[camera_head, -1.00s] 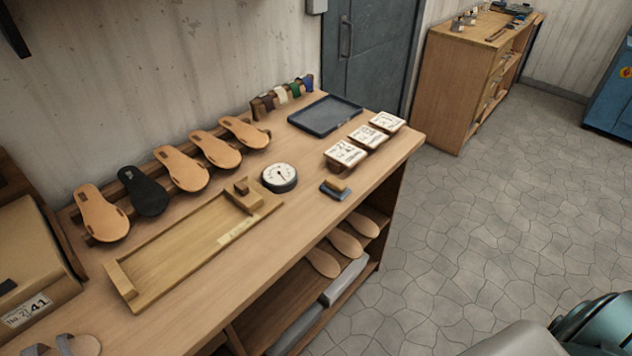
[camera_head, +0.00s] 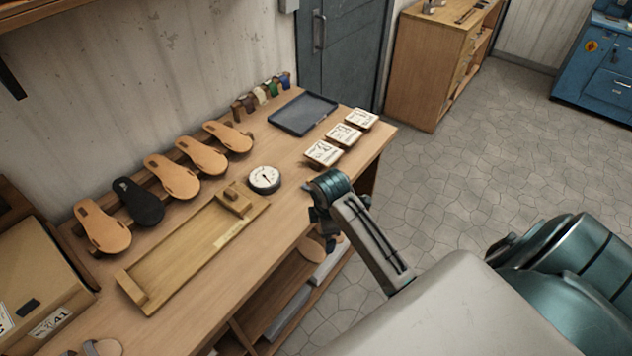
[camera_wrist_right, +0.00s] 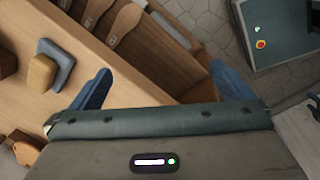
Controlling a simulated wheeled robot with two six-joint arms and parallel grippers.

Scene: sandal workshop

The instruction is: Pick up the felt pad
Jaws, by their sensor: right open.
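The felt pad (camera_wrist_right: 62,65) is a grey-blue block with a small wooden block on it. In the right wrist view it sits on the wooden bench top (camera_wrist_right: 95,40), at the left, outside the left finger. My right gripper (camera_wrist_right: 165,88) is open, with its two blue fingers wide apart and nothing held between them. In the head view my right gripper (camera_head: 317,208) is over the bench's front edge and hides most or all of the felt pad. My left gripper is not in view.
A round dial gauge (camera_head: 264,179) and a wooden jig (camera_head: 190,258) lie left of my right gripper. Labelled blocks (camera_head: 324,153) and a dark tray (camera_head: 303,113) stand behind it. Sandal soles (camera_head: 172,177) line the wall side. A shelf (camera_head: 262,318) below holds more soles.

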